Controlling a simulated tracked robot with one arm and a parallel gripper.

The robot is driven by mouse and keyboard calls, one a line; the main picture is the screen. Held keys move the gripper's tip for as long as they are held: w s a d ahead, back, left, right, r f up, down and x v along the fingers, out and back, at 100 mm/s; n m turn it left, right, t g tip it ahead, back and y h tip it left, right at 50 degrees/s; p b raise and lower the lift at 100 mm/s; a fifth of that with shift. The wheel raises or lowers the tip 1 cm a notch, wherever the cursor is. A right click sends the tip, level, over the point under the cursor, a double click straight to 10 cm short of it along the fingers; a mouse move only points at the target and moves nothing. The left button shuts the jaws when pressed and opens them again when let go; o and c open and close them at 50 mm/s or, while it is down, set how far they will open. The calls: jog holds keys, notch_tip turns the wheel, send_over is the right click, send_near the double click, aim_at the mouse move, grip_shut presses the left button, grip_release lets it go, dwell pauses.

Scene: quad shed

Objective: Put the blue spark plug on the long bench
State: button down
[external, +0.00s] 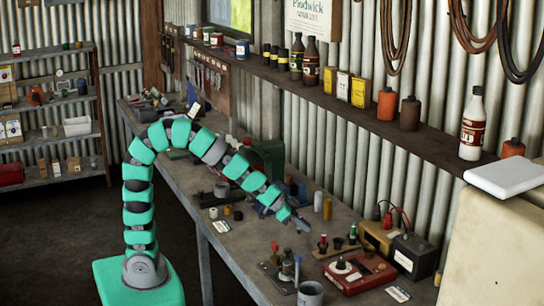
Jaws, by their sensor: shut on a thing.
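The long bench (240,252) runs along the corrugated wall, from the back left to the front right. My gripper (300,224) is at the end of my teal arm, low over the middle of the bench and pointing down to the right. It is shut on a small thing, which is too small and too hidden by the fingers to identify. I cannot make out the blue spark plug for certain. A small upright blue piece (297,270) shows on the bench nearer the camera, and I cannot tell what it is.
A green machine (267,157) is behind my arm. A shelf (345,106) with bottles overhangs the bench. Bare bench shows left of my gripper.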

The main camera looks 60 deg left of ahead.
send_over(332, 243)
jog(key=shift+s+f+b, duration=0.1)
jog(key=shift+f+b, duration=0.35)
notch_tip(332, 243, down, 4)
jog(key=shift+r+b, duration=0.1)
jog(key=shift+b, duration=0.4)
jog(key=shift+r, duration=0.1)
jog(key=c, duration=1.4)
grip_release()
jog(key=shift+s+a+r, duration=0.25)
jog(key=shift+s+r, duration=0.05)
jog(key=shift+r, duration=0.3)
jog(key=p+v, duration=0.1)
jog(key=v, duration=0.9)
jog(key=shift+s+a+p, duration=0.15)
jog(key=shift+s+p, duration=0.1)
jog(key=shift+p, duration=0.05)
